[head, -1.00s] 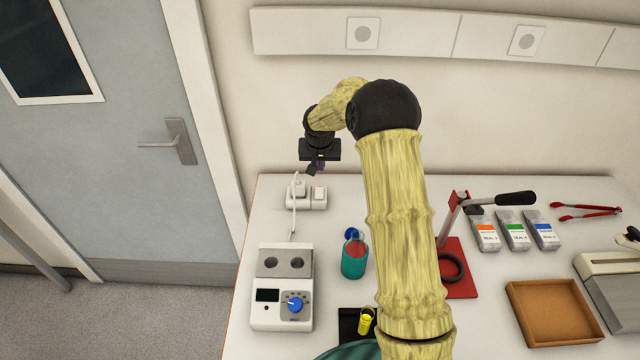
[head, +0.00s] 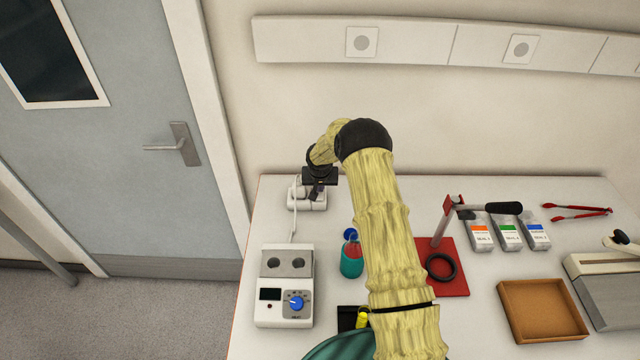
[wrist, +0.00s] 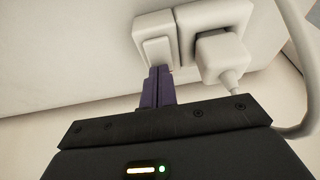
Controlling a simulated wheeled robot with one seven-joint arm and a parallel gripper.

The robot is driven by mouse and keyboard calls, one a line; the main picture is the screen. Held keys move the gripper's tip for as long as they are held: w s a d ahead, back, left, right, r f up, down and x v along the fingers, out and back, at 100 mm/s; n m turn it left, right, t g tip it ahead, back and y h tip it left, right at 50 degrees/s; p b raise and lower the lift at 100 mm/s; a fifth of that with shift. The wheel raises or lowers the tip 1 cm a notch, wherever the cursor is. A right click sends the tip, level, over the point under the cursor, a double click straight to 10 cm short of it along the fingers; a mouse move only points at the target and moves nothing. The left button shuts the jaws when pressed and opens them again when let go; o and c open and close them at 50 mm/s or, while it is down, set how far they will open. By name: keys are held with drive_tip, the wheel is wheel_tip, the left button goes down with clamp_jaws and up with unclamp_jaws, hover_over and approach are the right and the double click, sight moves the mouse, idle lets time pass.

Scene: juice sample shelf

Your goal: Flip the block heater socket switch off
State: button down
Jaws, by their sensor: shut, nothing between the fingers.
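The white socket unit (head: 296,203) sits at the back left of the bench, partly covered by my gripper in the head view. In the wrist view its pale rocker switch (wrist: 155,48) is on the left and a white plug (wrist: 220,52) with its cord fills the socket to the right. My gripper (wrist: 158,72) is shut, its two purple fingers together with nothing between them. The fingertips are at the switch's lower edge; I cannot tell whether they touch it. The switch's on or off position is not clear. The gripper also shows in the head view (head: 317,194).
The block heater (head: 284,290) stands in front, with the cord running to the socket. A teal container with a blue cap (head: 351,262) stands to its right. A red-based stand (head: 455,282), sample packs (head: 508,235) and a brown tray (head: 541,312) lie further right.

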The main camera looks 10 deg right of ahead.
drive_tip(key=shift+f, duration=0.15)
drive_tip(key=shift+w+f+b, duration=0.1)
drive_tip(key=shift+f+b, duration=0.25)
drive_tip(key=shift+b, duration=0.5)
drive_tip(key=shift+r, duration=0.25)
drive_tip(key=shift+s+a, duration=0.15)
drive_tip(key=shift+s, duration=0.75)
drive_tip(key=shift+r, duration=0.1)
